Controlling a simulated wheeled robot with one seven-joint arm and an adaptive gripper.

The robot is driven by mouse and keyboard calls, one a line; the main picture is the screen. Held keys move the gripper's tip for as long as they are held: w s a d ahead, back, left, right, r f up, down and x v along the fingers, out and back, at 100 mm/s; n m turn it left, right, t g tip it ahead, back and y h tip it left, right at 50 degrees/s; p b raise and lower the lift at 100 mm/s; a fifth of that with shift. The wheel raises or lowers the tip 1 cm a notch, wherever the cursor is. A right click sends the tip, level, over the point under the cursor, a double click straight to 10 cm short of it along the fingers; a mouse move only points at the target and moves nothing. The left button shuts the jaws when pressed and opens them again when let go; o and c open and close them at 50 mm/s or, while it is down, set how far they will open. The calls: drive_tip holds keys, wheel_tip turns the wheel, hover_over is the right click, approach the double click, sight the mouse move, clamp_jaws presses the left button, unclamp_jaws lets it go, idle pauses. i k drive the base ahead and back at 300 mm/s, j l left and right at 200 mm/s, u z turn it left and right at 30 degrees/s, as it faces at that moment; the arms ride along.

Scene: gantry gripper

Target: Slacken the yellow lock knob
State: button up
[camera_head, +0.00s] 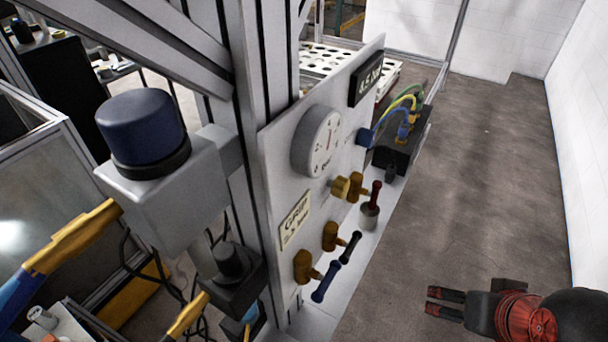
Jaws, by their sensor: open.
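I cannot pick out a yellow lock knob for certain. A yellow-brass fitting (343,188) sits on the white panel (275,165), beside a red-handled valve (371,200). Yellow bars (72,236) also show at the left, partly cut off by the frame. My gripper (432,300) is at the lower right, black and red, with its two fingers pointing left. It is open and empty, over the bare floor and well to the right of the panel.
The panel carries a round gauge (318,143) and brass valves with a black handle (350,247) and a blue handle (325,283). A grey box with a dark blue cap (141,127) is fixed to the metal frame post (265,90). The floor (490,170) right of the panel is clear.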

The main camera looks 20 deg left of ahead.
sight(339, 186)
drive_tip(key=u, duration=1.1)
drive_tip(key=j+z, duration=0.1)
